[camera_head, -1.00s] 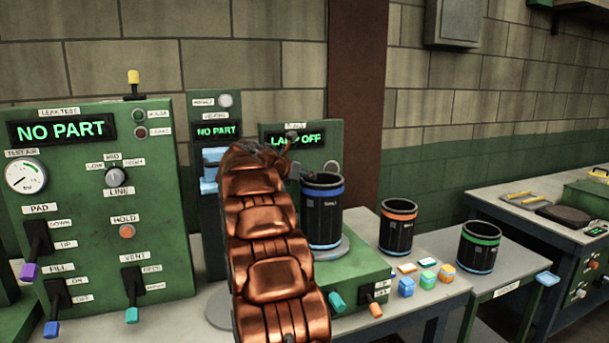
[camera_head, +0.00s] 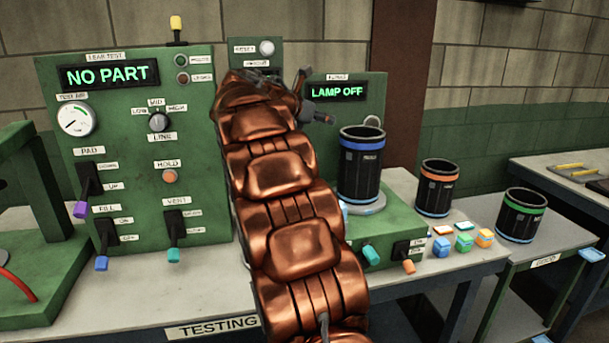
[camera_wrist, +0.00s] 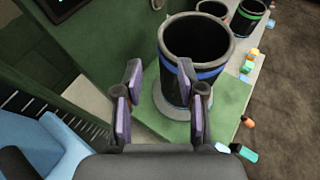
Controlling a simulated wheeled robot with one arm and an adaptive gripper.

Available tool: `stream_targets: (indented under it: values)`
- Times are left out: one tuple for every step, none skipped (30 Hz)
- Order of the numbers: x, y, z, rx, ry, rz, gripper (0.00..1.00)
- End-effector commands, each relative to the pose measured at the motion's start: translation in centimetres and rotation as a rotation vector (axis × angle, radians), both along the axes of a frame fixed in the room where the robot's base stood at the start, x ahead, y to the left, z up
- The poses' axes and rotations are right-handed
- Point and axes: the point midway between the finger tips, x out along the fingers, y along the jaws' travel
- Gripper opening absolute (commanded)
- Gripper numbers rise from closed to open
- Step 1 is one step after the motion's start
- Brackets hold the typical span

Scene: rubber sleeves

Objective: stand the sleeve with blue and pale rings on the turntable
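The black sleeve with a blue ring (camera_head: 361,178) stands upright on the grey round turntable (camera_head: 372,209) of the green lamp station. A pale ring is hard to make out at this size. In the wrist view the sleeve (camera_wrist: 194,42) stands just beyond my fingertips, with the turntable's rim (camera_wrist: 163,101) under it. My gripper (camera_wrist: 160,72) is open, its two purple-padded fingers apart with nothing between them. In the head view my gripper (camera_head: 316,100) is up and left of the sleeve, partly hidden by my arm.
A sleeve with an orange ring (camera_head: 437,189) and one with a green ring (camera_head: 522,216) stand to the right. Several small coloured blocks (camera_head: 463,242) lie before them. A green leak-test panel (camera_head: 135,210) stands on the left.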

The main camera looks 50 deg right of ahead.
Motion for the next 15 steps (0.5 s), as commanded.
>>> stream_targets:
  values:
    - [0.0, 0.1, 0.0, 0.000, 0.000, 0.000, 0.39]
    - [0.0, 0.1, 0.0, 0.000, 0.000, 0.000, 0.39]
    - [0.0, 0.1, 0.0, 0.000, 0.000, 0.000, 0.39]
    - [0.0, 0.1, 0.0, 0.000, 0.000, 0.000, 0.39]
    - [0.0, 0.1, 0.0, 0.001, -0.001, 0.000, 0.39]
    - [0.0, 0.2, 0.0, 0.003, -0.005, -0.001, 0.39]
    - [0.0, 0.3, -0.1, 0.007, -0.011, -0.002, 0.39]
    - [-0.1, 0.6, -0.3, 0.014, -0.020, -0.003, 0.39]
    - [-0.2, 1.2, -0.5, 0.028, -0.041, -0.007, 0.39]
    - [-0.3, 1.8, -0.9, 0.043, -0.061, -0.012, 0.39]
    - [-0.5, 2.5, -1.3, 0.062, -0.087, -0.018, 0.39]
    - [-0.7, 3.6, -2.2, 0.095, -0.122, -0.029, 0.39]
    - [-0.9, 4.6, -2.9, 0.122, -0.152, -0.040, 0.39]
    - [-1.2, 5.6, -3.6, 0.151, -0.190, -0.054, 0.39]
    - [-1.7, 7.2, -4.6, 0.194, -0.239, -0.075, 0.39]
